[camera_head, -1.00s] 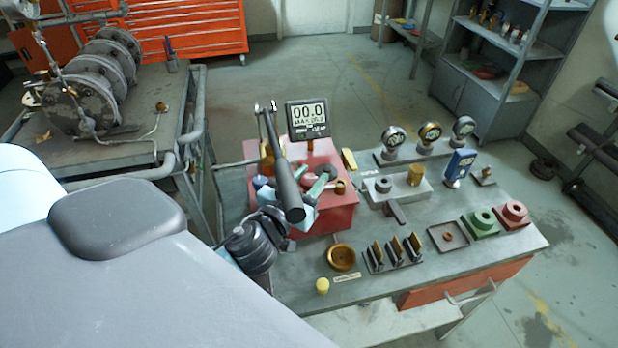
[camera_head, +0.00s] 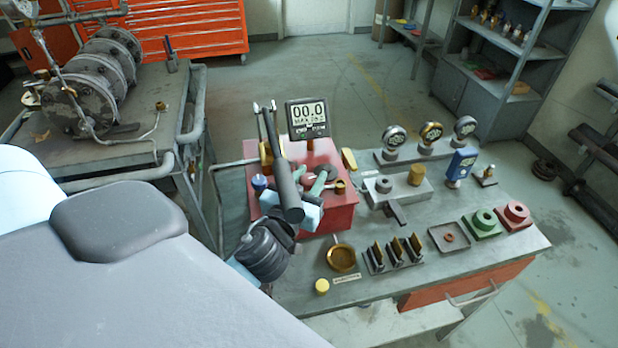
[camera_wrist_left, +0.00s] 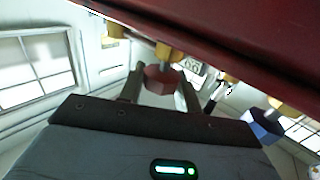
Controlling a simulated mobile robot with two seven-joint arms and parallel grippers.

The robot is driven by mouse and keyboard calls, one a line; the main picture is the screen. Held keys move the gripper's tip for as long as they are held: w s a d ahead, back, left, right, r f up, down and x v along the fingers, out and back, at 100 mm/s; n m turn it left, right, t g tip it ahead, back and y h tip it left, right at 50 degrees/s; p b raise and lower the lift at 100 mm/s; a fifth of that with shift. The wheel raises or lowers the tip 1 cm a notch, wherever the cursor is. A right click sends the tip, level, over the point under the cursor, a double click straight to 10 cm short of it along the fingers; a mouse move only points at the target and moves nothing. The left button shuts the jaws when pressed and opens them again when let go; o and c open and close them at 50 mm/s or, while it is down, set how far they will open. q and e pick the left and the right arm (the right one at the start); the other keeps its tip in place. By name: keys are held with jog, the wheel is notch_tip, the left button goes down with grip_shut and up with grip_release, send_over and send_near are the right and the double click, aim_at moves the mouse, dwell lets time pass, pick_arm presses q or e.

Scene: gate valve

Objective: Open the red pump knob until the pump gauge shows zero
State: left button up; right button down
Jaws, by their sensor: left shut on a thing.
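The red pump (camera_head: 335,215) stands on the bench, with its long black handle (camera_head: 284,180) rising across its front. The pump gauge (camera_head: 307,118) behind it reads 00.0 in large digits; the smaller line below is hard to read. My left gripper (camera_head: 312,188) is at the pump, partly hidden by the handle. In the left wrist view the red knob (camera_wrist_left: 163,79) sits between its two fingers (camera_wrist_left: 160,92), which are shut on it. A blue knob (camera_wrist_left: 262,126) is to the right there; it also shows in the head view (camera_head: 259,183). My right gripper is out of view.
Several round gauges (camera_head: 431,133) stand on a rack at the bench's back.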

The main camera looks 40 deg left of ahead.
aim_at(305, 186)
pick_arm(q)
jog(key=o, duration=1)
jog(key=shift+c, duration=0.2)
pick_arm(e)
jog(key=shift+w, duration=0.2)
pick_arm(q)
jog(key=shift+s+d+f, duration=0.15)
jog(key=shift+s, duration=0.4)
jog(key=b+v, duration=0.1)
jog(key=v, duration=0.4)
jog(key=shift+s, duration=0.1)
jog(key=shift+s+d+b, duration=0.15)
jog(key=shift+s+b, duration=0.2)
jog(key=shift+s, duration=0.35)
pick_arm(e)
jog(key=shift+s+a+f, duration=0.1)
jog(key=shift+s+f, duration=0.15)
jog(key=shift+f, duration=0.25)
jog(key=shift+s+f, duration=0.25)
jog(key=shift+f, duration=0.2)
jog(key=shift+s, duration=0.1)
